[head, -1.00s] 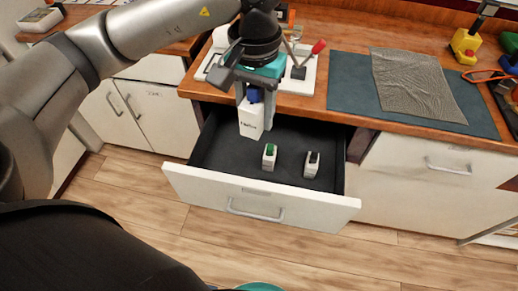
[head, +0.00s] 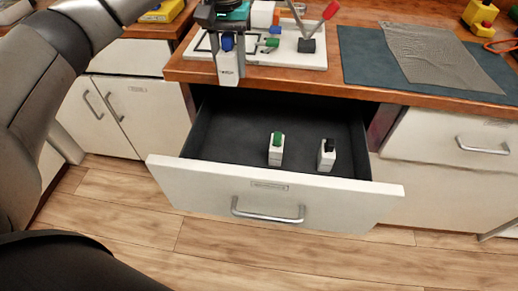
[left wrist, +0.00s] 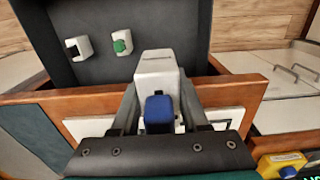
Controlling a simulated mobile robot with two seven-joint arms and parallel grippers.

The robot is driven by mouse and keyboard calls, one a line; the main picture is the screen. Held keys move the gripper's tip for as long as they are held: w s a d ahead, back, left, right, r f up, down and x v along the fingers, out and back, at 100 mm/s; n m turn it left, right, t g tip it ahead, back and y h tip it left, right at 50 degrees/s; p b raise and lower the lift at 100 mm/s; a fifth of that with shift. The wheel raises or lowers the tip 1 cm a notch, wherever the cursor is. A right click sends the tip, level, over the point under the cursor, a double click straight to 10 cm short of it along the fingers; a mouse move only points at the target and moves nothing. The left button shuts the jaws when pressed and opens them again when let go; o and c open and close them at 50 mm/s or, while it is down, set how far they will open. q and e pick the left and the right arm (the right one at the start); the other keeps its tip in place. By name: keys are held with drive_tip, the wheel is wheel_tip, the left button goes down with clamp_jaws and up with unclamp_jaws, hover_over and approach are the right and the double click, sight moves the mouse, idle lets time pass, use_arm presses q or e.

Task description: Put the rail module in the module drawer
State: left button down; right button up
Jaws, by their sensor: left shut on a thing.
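My left gripper (head: 228,57) is shut on a white rail module (head: 228,72) with a blue switch. It holds the module upright over the counter's front edge, behind and left of the drawer's middle. The left wrist view shows the module (left wrist: 156,66) between the two fingers, with the drawer (left wrist: 102,68) beyond it. The module drawer (head: 200,187) is pulled open. A white module with a green switch (head: 276,155) and one with a black switch (head: 327,158) stand apart in its right half. My right gripper is not in view.
A white board (head: 290,60) with coloured levers lies on the wooden counter (head: 375,94), partly behind my gripper. A blue-green mat (head: 362,60) with a grey cloth (head: 440,62) lies to its right. The drawer's left half is clear.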

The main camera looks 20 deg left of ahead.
use_arm(q)
drive_tip(key=b, duration=0.3)
hover_over(239, 153)
wheel_tip(239, 153, down, 11)
wheel_tip(239, 153, down, 12)
drive_tip(key=b, duration=0.3)
drive_tip(key=shift+r+b, duration=0.2)
drive_tip(key=shift+b, duration=0.2)
drive_tip(key=shift+s+f+b, duration=0.1)
drive_tip(key=shift+f+b, duration=0.4)
drive_tip(key=shift+f, duration=1.6)
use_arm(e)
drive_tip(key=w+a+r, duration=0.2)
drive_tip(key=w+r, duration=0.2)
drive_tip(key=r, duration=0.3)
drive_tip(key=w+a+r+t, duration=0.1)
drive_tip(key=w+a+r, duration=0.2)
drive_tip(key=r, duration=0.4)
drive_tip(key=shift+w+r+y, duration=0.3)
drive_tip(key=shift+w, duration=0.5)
use_arm(q)
drive_tip(key=shift+f+b, duration=0.1)
drive_tip(key=shift+b, duration=0.2)
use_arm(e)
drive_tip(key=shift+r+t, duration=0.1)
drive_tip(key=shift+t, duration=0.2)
